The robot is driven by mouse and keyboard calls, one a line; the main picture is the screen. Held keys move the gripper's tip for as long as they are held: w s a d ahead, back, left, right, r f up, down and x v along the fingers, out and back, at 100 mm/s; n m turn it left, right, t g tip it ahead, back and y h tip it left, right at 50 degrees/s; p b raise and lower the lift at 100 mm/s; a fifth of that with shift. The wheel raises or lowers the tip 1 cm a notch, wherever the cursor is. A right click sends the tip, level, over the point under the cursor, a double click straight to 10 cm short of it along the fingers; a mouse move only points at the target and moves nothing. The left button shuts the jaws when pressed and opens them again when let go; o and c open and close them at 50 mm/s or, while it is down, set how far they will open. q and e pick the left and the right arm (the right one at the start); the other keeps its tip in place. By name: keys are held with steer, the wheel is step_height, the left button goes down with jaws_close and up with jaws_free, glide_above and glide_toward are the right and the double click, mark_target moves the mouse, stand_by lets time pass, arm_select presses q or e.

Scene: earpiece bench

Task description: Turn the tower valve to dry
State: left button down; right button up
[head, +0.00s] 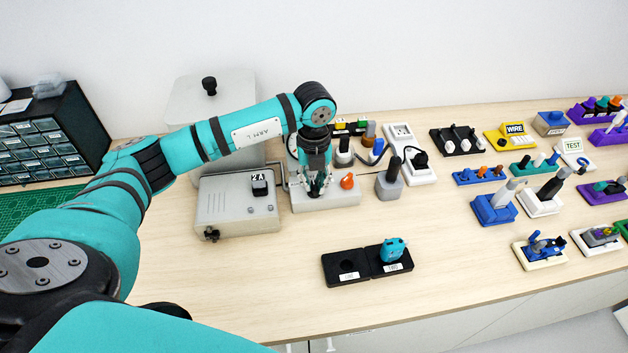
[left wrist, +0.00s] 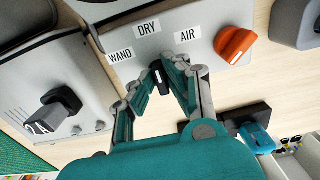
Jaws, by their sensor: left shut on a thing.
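The tower valve is a small black knob (left wrist: 157,74) with a white line, on a light grey base (left wrist: 200,30). The labels WAND (left wrist: 120,56), DRY (left wrist: 148,27) and AIR (left wrist: 187,36) stand in an arc beyond it. The white line points roughly toward DRY. My left gripper (left wrist: 158,80) has its fingers on both sides of the black knob and is shut on it. In the head view, my left gripper (head: 316,188) reaches down over the base (head: 325,203) and hides the knob. My right gripper is out of view.
An orange knob (left wrist: 237,45) sits on the same base, right of AIR. A grey box (head: 225,212) with a black switch marked 2A (head: 260,186) stands close on the left. A grey holder (head: 389,183) stands right. A black two-part stand (head: 340,279) lies in front.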

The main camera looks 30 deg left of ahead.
mark_target(314, 183)
arm_select(q)
steer(key=shift+r, duration=0.1)
steer(key=c, duration=1.4)
jaws_free()
steer(key=shift+o, duration=0.2)
step_height(314, 183, up, 12)
